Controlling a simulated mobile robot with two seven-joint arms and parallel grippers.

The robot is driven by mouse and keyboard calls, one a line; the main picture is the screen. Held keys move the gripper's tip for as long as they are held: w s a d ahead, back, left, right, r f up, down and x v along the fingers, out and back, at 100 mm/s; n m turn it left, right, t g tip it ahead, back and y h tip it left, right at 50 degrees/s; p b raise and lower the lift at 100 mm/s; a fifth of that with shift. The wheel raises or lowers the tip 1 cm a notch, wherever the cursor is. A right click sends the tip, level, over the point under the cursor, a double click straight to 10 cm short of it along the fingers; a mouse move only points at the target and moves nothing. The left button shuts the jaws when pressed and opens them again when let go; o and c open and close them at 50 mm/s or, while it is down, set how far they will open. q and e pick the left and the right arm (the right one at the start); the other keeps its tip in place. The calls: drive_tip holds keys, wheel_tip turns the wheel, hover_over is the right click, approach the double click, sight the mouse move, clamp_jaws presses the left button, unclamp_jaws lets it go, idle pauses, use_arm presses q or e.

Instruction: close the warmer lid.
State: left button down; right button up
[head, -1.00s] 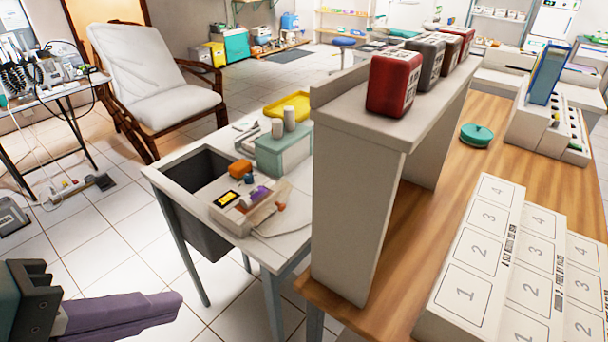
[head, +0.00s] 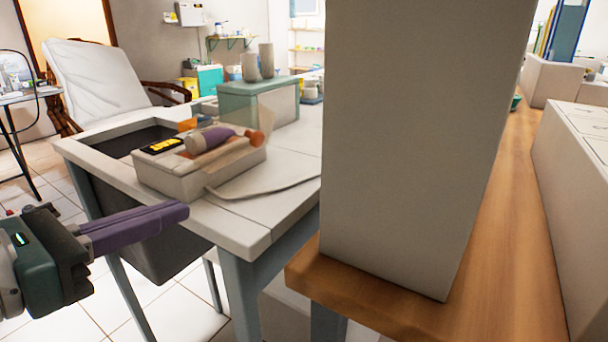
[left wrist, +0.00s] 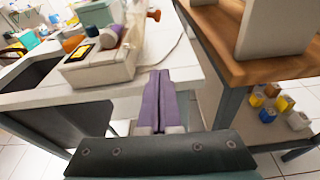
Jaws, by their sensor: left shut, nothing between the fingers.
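The warmer looks to be the beige box (head: 190,183) with a yellow display (head: 163,146), on the white table. The box also shows in the left wrist view (left wrist: 100,68). My left gripper (head: 184,210) has purple fingers, shut and empty, in front of the box and apart from it. My right gripper is not in view.
A pale green box (head: 258,103) with two grey cylinders stands behind. A cable (head: 270,188) runs over the white table (head: 240,228). A dark basin (head: 130,142) is at left. A tall beige shelf panel (head: 410,150) on the wooden table (head: 490,200) blocks the right.

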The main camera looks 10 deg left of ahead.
sight(236, 206)
use_arm(q)
drive_tip(key=b+x, duration=0.2)
drive_tip(key=x, duration=0.7)
drive_tip(key=shift+s+d+f, duration=0.1)
drive_tip(key=shift+w+d+b, duration=0.25)
drive_tip(key=shift+w+b, duration=0.05)
drive_tip(key=shift+w, duration=0.35)
drive_tip(key=r, duration=0.1)
drive_tip(key=r+p, duration=0.1)
drive_tip(key=shift+w+d+r, duration=0.2)
drive_tip(key=shift+w+r, duration=0.15)
drive_tip(key=shift+r, duration=0.05)
drive_tip(key=shift+w+d+r, duration=0.1)
drive_tip(key=shift+w+r, duration=0.1)
drive_tip(key=shift+r, duration=0.25)
